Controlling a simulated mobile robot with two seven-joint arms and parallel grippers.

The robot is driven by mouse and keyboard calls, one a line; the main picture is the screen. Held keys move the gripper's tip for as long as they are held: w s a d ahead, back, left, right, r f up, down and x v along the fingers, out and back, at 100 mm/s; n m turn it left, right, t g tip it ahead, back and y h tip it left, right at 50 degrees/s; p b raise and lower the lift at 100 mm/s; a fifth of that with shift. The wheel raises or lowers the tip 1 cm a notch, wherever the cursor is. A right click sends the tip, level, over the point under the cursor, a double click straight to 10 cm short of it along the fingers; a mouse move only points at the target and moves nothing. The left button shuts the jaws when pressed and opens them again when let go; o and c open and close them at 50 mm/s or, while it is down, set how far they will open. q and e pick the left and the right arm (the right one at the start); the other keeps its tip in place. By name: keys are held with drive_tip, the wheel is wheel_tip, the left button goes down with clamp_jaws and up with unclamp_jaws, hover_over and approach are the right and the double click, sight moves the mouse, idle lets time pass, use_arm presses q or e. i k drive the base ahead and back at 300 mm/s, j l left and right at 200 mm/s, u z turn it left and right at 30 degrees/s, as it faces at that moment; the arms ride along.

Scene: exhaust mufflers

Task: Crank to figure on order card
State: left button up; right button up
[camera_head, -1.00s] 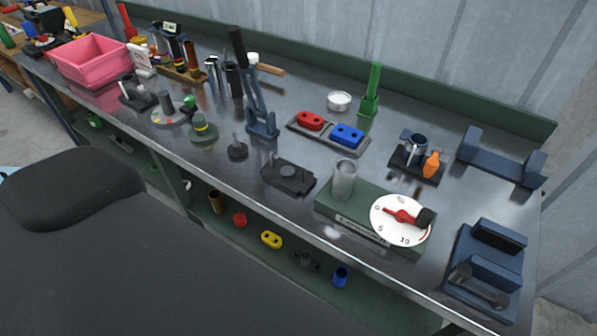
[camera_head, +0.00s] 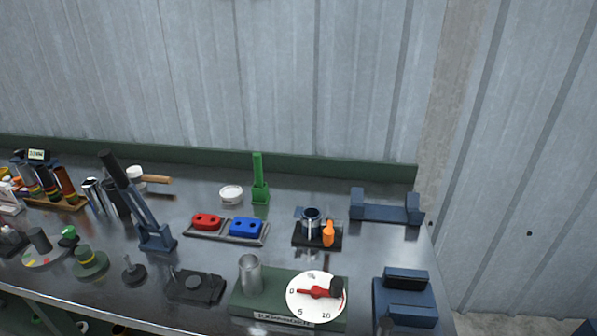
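The crank device is a green base (camera_head: 262,308) with a white round dial (camera_head: 310,309) on its right part. The dial shows figures including 0, 5 and 10. A red crank arm with a dark knob (camera_head: 337,284) lies across the dial, the knob toward the right. A grey metal cylinder (camera_head: 250,274) stands on the left part of the base. A label on the base front is too small to read surely. I cannot make out an order card with a legible figure. Neither of my grippers shows in the head view.
A blue fixture (camera_head: 405,305) stands right of the dial, near the bench's right end. Behind are a blue cradle (camera_head: 385,208), a holder with an orange piece (camera_head: 328,234), a tray with red and blue blocks (camera_head: 246,228), and a tall lever press (camera_head: 157,238).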

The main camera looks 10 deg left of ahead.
sight(336, 290)
drive_tip(key=k+j+u, duration=0.2)
drive_tip(key=u, duration=0.15)
drive_tip(key=k+j+u, duration=0.15)
drive_tip(key=j+u, duration=0.2)
drive_tip(key=k+j+u, duration=0.15)
drive_tip(key=j+u, duration=0.6)
drive_tip(key=j, duration=0.15)
drive_tip(key=z, duration=1.75)
